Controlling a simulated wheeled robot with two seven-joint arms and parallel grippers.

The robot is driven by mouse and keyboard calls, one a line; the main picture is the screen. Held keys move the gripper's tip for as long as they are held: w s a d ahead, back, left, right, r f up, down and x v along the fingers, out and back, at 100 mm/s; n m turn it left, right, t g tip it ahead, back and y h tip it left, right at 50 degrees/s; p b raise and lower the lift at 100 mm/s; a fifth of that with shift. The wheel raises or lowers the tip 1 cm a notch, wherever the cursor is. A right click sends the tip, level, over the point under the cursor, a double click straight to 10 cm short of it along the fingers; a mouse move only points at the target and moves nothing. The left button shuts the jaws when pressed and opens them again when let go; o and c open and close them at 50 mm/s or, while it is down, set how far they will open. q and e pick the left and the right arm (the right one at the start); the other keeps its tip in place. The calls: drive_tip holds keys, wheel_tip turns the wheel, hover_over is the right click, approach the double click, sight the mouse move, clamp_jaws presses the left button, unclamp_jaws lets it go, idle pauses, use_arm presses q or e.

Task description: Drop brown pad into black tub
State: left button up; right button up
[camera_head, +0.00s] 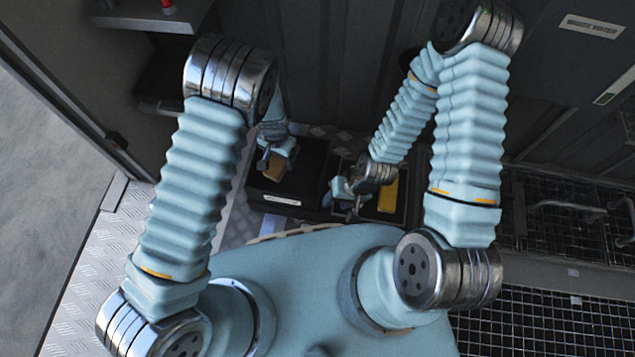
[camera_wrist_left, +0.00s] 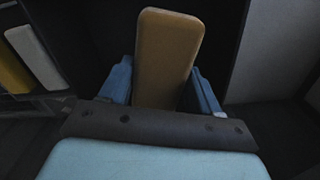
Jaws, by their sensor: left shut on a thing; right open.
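The brown pad (camera_wrist_left: 166,58) stands between the two blue fingers of my left gripper (camera_wrist_left: 160,85) in the left wrist view. In the head view my left gripper (camera_head: 276,158) is shut on the pad (camera_head: 271,166), which is over the black tub (camera_head: 309,184). The tub has a white label on its front. Whether the pad touches the tub's floor cannot be told. My right gripper (camera_head: 345,194) is open beside the tub's right side, and its fingertips are small and partly hidden by the arm.
A tray (camera_head: 400,212) with a yellow pad (camera_head: 388,194) stands right of the tub; the yellow pad also shows in the left wrist view (camera_wrist_left: 12,68), beside a pale one (camera_wrist_left: 36,57). Dark walls rise behind. Wire-mesh racks (camera_head: 545,318) fill the right side.

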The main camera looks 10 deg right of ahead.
use_arm(q)
drive_tip(key=shift+f, duration=0.2)
drive_tip(key=o, duration=1.1)
drive_tip(key=shift+o, duration=0.2)
wheel_tip(320, 180, up, 14)
drive_tip(key=p, duration=0.2)
